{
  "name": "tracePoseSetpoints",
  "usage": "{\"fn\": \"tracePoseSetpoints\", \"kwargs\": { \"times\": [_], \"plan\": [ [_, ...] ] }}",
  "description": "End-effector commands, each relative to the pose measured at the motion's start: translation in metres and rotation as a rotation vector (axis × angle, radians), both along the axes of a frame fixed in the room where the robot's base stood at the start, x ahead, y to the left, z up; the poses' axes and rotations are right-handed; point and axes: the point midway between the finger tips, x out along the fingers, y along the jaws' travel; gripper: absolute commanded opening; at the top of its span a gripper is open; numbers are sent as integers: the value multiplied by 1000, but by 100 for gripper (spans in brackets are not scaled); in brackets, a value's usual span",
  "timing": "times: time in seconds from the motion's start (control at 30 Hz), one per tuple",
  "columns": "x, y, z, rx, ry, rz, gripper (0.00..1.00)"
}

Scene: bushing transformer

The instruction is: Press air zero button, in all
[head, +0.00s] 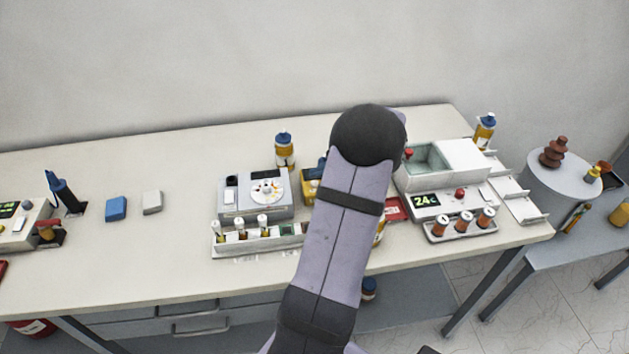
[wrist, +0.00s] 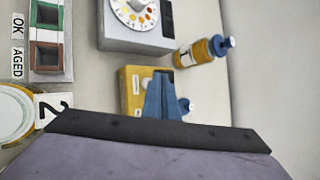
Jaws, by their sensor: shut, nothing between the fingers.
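My gripper (wrist: 160,74) shows in the wrist view as narrow blue fingers, shut and empty. Its tips overlap a small yellow box (wrist: 131,88) in the picture; I cannot tell whether they touch it. The box has a pale round part beside the fingers and a white label, too small to read. In the head view the yellow box (head: 308,190) is partly hidden behind my arm, with something blue over it. No button marked air zero is legible in either view.
A grey device with a round dial (head: 267,190) and a vial rack (head: 258,240) stand left of my arm. A blue-capped bottle (head: 284,150) stands behind. A white device reading 24 (head: 425,200) is at right. The table's left middle is largely clear.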

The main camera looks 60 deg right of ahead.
Motion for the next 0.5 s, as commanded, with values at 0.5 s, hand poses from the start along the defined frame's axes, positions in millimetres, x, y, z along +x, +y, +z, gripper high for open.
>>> {"fn": "tracePoseSetpoints", "kwargs": {
  "times": [0.5],
  "plan": [
    [0,0,12,-1,-1,0,0]
  ]
}}
